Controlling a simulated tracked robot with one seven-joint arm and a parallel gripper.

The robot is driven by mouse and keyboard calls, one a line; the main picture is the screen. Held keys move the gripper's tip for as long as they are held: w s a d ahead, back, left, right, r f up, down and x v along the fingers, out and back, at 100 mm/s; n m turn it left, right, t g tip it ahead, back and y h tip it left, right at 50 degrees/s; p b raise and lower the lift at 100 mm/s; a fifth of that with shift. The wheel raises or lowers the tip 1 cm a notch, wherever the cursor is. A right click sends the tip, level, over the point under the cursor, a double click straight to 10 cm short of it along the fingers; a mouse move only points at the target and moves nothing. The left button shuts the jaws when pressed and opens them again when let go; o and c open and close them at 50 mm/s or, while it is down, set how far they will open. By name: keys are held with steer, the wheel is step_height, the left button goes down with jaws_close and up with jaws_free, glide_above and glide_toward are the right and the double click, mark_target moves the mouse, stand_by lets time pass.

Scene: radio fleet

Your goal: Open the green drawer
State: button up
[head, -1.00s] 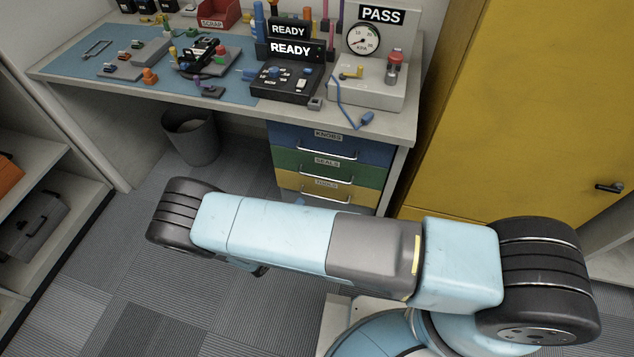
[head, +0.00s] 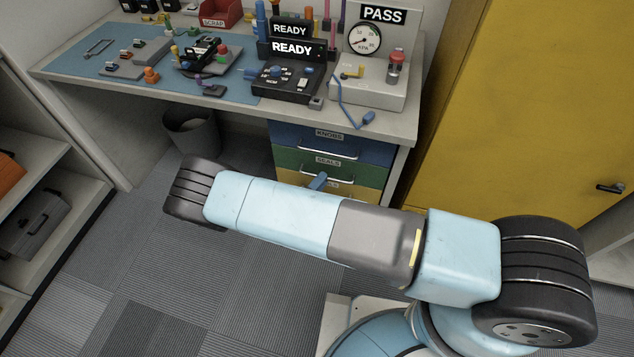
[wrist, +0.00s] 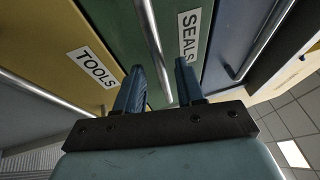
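The green drawer (head: 290,159), labelled SEALS, sits shut between a blue drawer and a yellow drawer under the workbench. Its bar handle (head: 334,176) runs across its front. In the wrist view the green drawer front (wrist: 174,30) fills the upper middle, and its handle (wrist: 152,48) runs down toward the gap between my fingertips. My gripper (wrist: 159,75) is open, its two blue fingers apart in front of the green drawer. I cannot tell whether the handle end lies between the fingers. In the head view one blue fingertip (head: 318,181) shows above my arm; the rest is hidden.
The blue KNOBS drawer (head: 300,139) is above and the yellow TOOLS drawer (wrist: 85,55) below, both shut with bar handles. A grey bin (head: 192,133) stands left of the drawers. A yellow cabinet (head: 540,110) stands at right. The carpet at left is clear.

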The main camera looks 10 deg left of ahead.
jaws_close()
stand_by(0.5)
